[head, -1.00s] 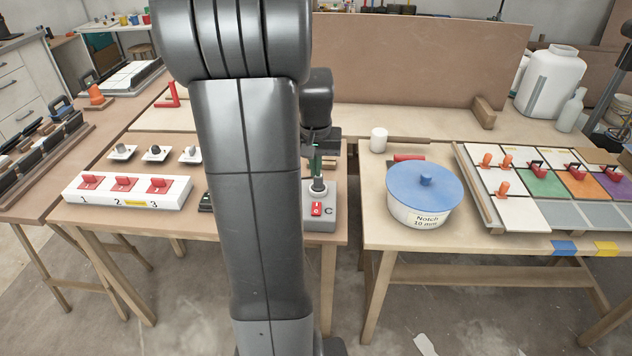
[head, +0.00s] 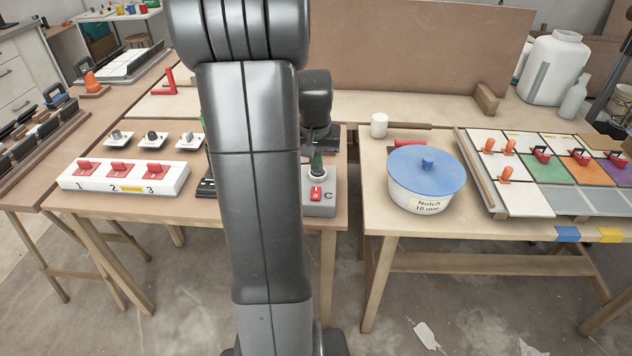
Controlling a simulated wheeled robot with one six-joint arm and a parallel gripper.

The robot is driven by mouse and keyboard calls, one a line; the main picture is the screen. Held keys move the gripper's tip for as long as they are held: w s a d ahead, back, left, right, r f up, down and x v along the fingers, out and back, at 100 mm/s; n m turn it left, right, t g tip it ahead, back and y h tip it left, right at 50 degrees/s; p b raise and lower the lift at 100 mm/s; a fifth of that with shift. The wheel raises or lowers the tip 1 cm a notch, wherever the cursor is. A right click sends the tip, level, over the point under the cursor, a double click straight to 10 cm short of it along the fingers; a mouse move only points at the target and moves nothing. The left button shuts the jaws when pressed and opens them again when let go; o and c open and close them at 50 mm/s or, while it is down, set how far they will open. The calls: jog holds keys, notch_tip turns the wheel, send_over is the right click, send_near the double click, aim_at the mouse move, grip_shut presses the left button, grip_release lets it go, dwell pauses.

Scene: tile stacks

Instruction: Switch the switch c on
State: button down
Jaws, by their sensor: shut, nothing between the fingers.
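Switch c is a grey box (head: 320,207) with a red switch (head: 316,194) on its front face and the letter C beside it. It stands at the right front of the middle table, just right of my arm. My gripper (head: 317,168) points down over the box, its fingertips shut and close to the box's top. I cannot tell whether they touch it. My own arm link covers part of the table left of the box. The exact position of the switch is too small to tell.
A white box with red levers numbered 1 to 3 (head: 124,178) stands left on the same table, with small toggle switches (head: 154,141) behind it. A blue-lidded pot (head: 427,183) and a tiled board (head: 525,209) are on the right table. A gap separates the tables.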

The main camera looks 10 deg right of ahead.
aim_at(316, 189)
jog(key=f, duration=0.2)
jog(key=w+f, duration=0.1)
jog(key=f, duration=0.5)
jog(key=shift+w+d+f, duration=0.2)
jog(key=shift+w, duration=0.1)
jog(key=shift+p, duration=0.4)
jog(key=shift+w+f+g+p, duration=0.1)
jog(key=shift+g+p, duration=0.25)
jog(key=shift+g, duration=0.05)
jog(key=shift+f, duration=0.15)
jog(key=shift+b, duration=0.3)
jog(key=shift+s+a, duration=0.2)
jog(key=shift+s, duration=0.65)
